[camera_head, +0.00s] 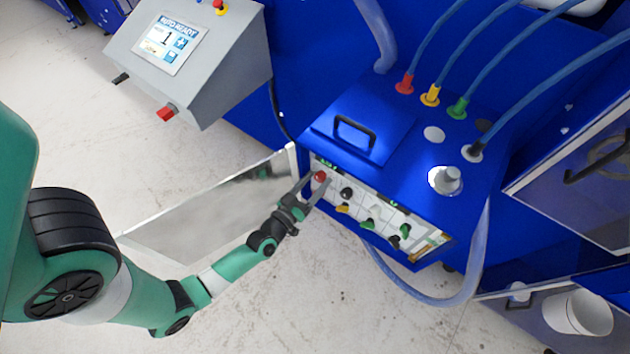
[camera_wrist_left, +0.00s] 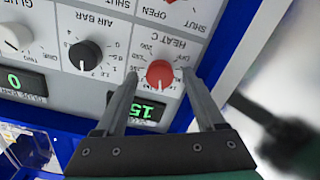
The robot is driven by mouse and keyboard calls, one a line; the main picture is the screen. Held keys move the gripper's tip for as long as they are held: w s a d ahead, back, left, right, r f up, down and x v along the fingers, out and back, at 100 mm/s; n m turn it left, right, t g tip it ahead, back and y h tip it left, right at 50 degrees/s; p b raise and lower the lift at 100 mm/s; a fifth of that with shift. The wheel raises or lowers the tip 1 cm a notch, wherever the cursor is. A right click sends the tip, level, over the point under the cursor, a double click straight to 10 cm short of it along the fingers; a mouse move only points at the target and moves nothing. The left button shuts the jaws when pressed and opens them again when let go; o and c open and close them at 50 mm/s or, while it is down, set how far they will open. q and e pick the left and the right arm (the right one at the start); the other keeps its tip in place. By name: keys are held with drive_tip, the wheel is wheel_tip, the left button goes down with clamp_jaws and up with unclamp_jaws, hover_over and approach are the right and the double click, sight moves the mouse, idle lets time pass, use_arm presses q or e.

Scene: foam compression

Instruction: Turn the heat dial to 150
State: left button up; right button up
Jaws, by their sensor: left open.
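The red heat dial (camera_head: 320,176) is on the white front panel of the blue machine. In the left wrist view the red dial (camera_wrist_left: 160,73) sits under a "HEAT C" label, with a numbered scale around it. My left gripper (camera_head: 313,188) is at the panel. In the wrist view my left gripper (camera_wrist_left: 160,76) is open, with one finger on each side of the dial. Whether the fingers touch it I cannot tell. A green lit display (camera_wrist_left: 148,112) by the dial shows digits like "15", partly covered by a finger. My right gripper is not in view.
A black air dial (camera_wrist_left: 85,55) and a white knob (camera_wrist_left: 14,38) are beside the heat dial. Yellow and green levers (camera_head: 368,223) are along the panel. A grey control box (camera_head: 200,60) stands at upper left. Blue hoses (camera_head: 530,75) rise from the machine top.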

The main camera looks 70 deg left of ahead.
use_arm(q)
drive_tip(key=p+v, duration=0.2)
drive_tip(key=v, duration=0.9)
drive_tip(key=shift+s, duration=0.3)
drive_tip(key=shift+d, duration=0.15)
